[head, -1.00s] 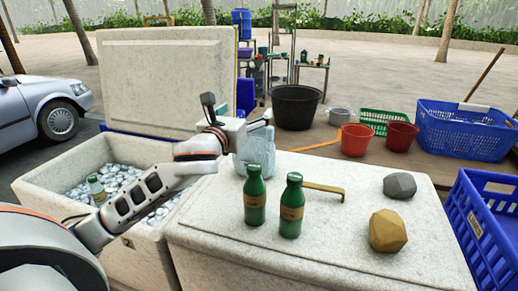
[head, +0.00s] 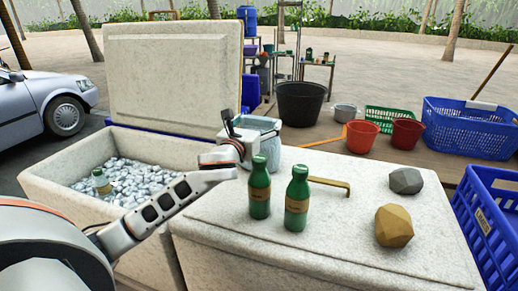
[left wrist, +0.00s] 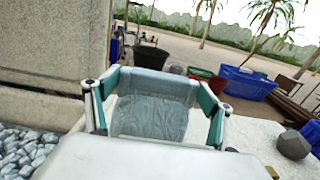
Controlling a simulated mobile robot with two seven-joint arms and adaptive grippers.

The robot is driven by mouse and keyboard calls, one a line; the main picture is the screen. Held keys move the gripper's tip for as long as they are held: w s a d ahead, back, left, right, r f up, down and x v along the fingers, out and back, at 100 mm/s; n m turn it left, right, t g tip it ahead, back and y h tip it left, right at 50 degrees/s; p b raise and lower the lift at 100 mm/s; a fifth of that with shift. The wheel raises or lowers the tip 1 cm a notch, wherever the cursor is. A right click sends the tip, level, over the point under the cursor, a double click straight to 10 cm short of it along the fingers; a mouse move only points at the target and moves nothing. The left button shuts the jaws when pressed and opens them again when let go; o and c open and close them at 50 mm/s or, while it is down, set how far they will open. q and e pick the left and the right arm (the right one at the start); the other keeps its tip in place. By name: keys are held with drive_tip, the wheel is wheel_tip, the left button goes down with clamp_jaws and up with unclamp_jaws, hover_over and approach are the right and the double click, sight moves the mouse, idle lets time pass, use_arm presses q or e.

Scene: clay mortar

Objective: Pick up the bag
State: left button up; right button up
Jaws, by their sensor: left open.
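The bag (head: 268,125) is a pale blue, translucent upright bag on the white cooler lid (head: 340,195), behind two green bottles. My left gripper (head: 248,138) is at the bag's near left side and partly hides it in the head view. In the left wrist view, the bag (left wrist: 150,118) fills the space between the open fingers of the left gripper (left wrist: 155,92). One finger is on each side of it. I cannot tell whether they touch it. My right gripper is not in view.
Two green bottles (head: 260,190) (head: 297,200) stand close in front of the bag. A yellow hooked bar (head: 332,184), a grey stone (head: 406,181) and a tan stone (head: 394,226) lie on the lid to the right. An open ice-filled cooler (head: 60,168) is at left.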

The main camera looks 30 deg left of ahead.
use_arm(q)
drive_tip(key=shift+x, duration=0.85)
drive_tip(key=c, duration=1.9)
drive_tip(key=shift+r, duration=0.15)
drive_tip(key=shift+c, duration=1.4)
